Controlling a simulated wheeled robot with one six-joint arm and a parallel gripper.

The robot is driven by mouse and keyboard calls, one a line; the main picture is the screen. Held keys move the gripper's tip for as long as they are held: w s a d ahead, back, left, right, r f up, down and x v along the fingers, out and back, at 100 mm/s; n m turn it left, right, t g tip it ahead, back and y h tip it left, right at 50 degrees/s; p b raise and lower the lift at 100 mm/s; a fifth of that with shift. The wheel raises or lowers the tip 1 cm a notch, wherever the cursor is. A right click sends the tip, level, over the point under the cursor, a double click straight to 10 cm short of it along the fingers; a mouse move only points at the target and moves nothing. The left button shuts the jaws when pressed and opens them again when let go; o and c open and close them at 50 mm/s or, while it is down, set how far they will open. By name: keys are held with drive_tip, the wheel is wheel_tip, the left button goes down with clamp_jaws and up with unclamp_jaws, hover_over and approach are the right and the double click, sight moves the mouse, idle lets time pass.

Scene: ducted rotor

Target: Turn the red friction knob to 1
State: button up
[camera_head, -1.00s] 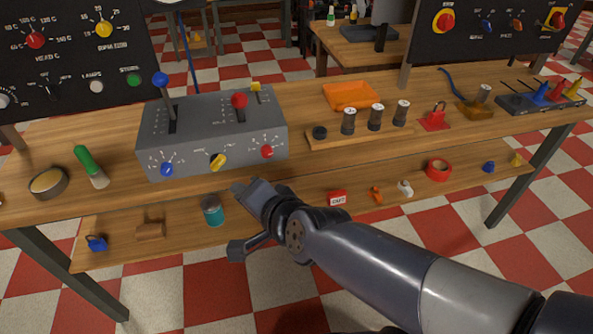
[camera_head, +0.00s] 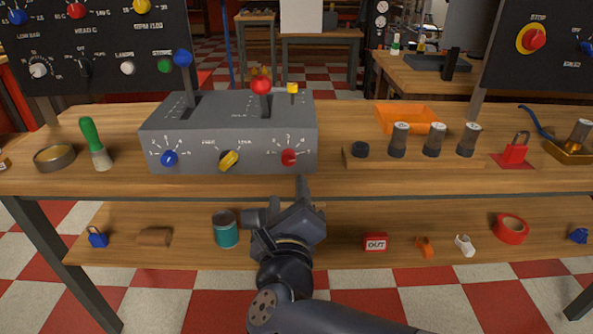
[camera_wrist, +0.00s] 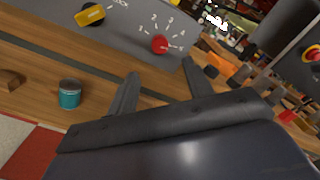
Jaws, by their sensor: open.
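The red friction knob (camera_head: 289,158) is at the right end of the grey control box's front face. In the wrist view the red knob (camera_wrist: 160,44) has a numbered scale around it, with 1 at its left. A pale mark at the knob's right side seems to face the high end of the scale; the exact setting is hard to read. My gripper (camera_head: 280,205) is just below and in front of the box, near the bench edge. In the wrist view my gripper (camera_wrist: 160,78) is open and empty, its fingers apart, with the knob beyond and between the tips, not touched.
A yellow knob (camera_head: 229,160) and a blue knob (camera_head: 169,159) sit left on the same face. Levers with red (camera_head: 261,86) and blue (camera_head: 183,58) balls rise from the box top. A wooden rack (camera_head: 420,162) stands right. The lower shelf (camera_head: 335,250) holds small items.

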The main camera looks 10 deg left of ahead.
sight(288, 161)
drive_tip(key=b+x, duration=0.1)
drive_tip(key=x, duration=0.8)
drive_tip(key=shift+w+a, duration=0.15)
drive_tip(key=shift+w, duration=0.2)
drive_tip(key=shift+c, duration=0.6)
drive_tip(key=c, duration=0.9)
